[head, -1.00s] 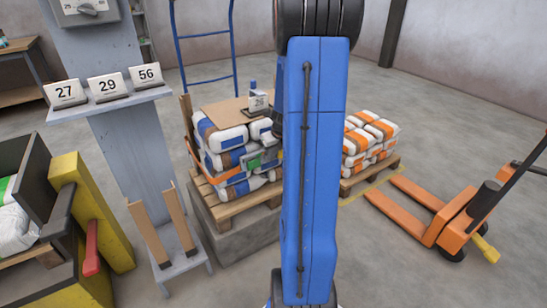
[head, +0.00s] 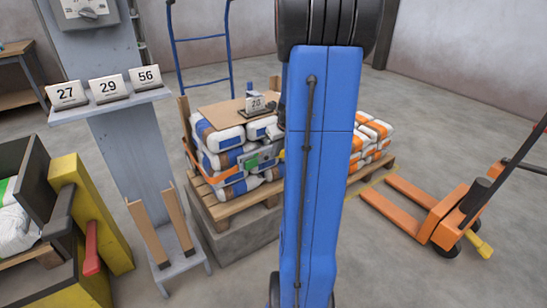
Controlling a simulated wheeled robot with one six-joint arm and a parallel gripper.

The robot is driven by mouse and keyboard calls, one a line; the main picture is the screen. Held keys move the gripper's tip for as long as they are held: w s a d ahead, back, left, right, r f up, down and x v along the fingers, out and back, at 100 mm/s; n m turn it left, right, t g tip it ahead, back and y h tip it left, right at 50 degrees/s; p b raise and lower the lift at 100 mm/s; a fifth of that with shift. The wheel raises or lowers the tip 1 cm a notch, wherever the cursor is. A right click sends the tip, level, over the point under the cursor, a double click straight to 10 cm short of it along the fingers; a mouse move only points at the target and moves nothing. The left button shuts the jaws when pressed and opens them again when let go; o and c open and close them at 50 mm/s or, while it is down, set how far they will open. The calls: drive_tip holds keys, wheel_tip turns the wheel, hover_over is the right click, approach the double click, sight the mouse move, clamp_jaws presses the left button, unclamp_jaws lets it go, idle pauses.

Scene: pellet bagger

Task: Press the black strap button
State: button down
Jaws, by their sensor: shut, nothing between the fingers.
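A grey strap device (head: 268,155) with a green patch (head: 251,163) sits on the front of the left bag stack (head: 222,160), at the level of its orange strap (head: 232,179). My own blue arm link stands in front and covers the area right of the device. I cannot make out the black strap button for certain; dark parts show beside the arm. My gripper is hidden behind the arm, so its place relative to the device does not show.
The stack stands on a wooden pallet (head: 232,208) on a grey block. A grey post with a shelf (head: 110,104) of number cards stands left, beside a yellow machine part (head: 95,215). An orange pallet jack (head: 437,215) stands right. Open floor lies in front.

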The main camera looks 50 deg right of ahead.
drive_tip(key=shift+v, duration=1.9)
